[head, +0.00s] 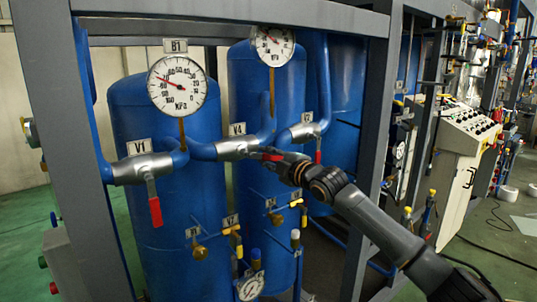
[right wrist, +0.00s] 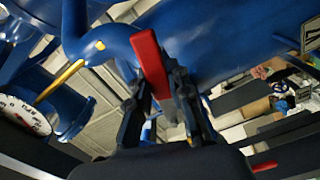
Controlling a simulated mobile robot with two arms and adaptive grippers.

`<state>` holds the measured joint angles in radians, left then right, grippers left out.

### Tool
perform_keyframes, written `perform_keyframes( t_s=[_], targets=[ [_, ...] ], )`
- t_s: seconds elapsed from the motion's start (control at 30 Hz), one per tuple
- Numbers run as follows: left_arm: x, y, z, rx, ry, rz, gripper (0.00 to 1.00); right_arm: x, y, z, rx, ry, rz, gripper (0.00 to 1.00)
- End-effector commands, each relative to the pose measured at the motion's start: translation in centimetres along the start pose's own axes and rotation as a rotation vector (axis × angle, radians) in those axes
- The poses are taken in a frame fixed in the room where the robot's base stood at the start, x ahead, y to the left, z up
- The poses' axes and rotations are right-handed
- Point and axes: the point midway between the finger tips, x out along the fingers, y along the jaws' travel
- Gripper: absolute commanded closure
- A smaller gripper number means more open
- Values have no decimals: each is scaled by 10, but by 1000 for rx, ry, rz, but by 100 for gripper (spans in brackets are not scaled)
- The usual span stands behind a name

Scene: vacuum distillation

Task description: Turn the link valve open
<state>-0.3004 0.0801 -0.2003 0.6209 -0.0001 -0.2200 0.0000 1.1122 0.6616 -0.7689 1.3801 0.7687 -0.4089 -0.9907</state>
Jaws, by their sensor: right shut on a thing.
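The valve labelled V4 (head: 236,149) is a silver body on the blue pipe between the two front tanks; I take it to be the link valve. Its red handle (head: 271,156) points right, roughly along the pipe, and is partly hidden by my right gripper (head: 282,162). In the right wrist view the red handle (right wrist: 149,62) lies between the fingers of my right gripper (right wrist: 160,92), which are shut on it. My left gripper is not in view.
Valve V1 (head: 142,168) at the left has a red handle (head: 154,211) hanging down. Another silver valve (head: 305,131) sits to the right. Two round gauges (head: 177,85) (head: 273,45) stand above the pipes. A grey frame post (head: 377,110) stands close beside my right arm.

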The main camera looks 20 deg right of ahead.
Motion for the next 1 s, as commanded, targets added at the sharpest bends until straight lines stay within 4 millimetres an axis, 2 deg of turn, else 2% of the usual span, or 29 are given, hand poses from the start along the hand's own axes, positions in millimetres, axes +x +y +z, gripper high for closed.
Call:
perform_keyframes(
  t_s=[0.03, 0.3, 0.97, 1.0],
  targets=[
    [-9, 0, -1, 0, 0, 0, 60, 0, 6, -1, -35, -1, -1, 100],
    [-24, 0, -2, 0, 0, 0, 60, 0, 11, -4, -167, -1, -1, 100],
    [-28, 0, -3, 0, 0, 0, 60, 0, 10, -5, -218, -1, -2, 100],
    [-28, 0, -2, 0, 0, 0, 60, 0, 10, -5, -218, -1, -2, 75]
  ],
)
